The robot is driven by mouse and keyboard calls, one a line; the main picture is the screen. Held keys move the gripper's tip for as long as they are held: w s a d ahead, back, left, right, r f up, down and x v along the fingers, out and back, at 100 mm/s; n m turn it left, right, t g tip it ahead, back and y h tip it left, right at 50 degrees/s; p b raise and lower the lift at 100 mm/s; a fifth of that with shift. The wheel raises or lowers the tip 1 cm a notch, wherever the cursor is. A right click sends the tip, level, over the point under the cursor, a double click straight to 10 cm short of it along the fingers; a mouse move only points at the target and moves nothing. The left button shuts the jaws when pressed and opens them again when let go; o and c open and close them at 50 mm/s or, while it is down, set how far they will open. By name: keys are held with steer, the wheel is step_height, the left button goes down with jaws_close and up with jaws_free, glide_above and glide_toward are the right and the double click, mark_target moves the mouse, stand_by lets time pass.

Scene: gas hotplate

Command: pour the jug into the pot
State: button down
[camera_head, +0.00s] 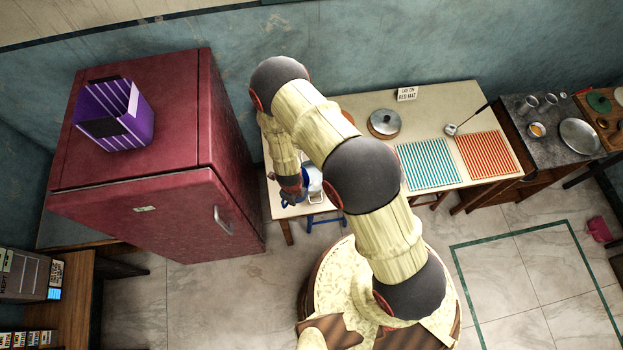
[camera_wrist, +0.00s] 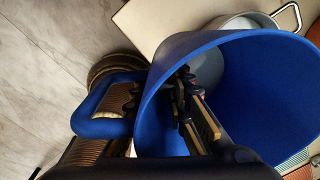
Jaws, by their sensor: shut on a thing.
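The blue jug (camera_wrist: 270,85) fills much of the wrist view, its wide mouth facing the camera and its loop handle (camera_wrist: 105,112) at the left. My gripper (camera_wrist: 160,98) is shut on the jug, with one finger inside the mouth and the other outside by the handle. In the head view my gripper (camera_head: 291,192) is at the table's left end, with little of the jug showing. A pale metal pot (camera_head: 314,182) stands close beside it. In the wrist view the pot (camera_wrist: 212,68) shows partly behind the jug's rim.
A tall red fridge (camera_head: 150,200) stands close left. Open floor lies at the right front.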

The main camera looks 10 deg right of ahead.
steer(key=shift+r+p, duration=1.35)
steer(key=shift+r, duration=0.75)
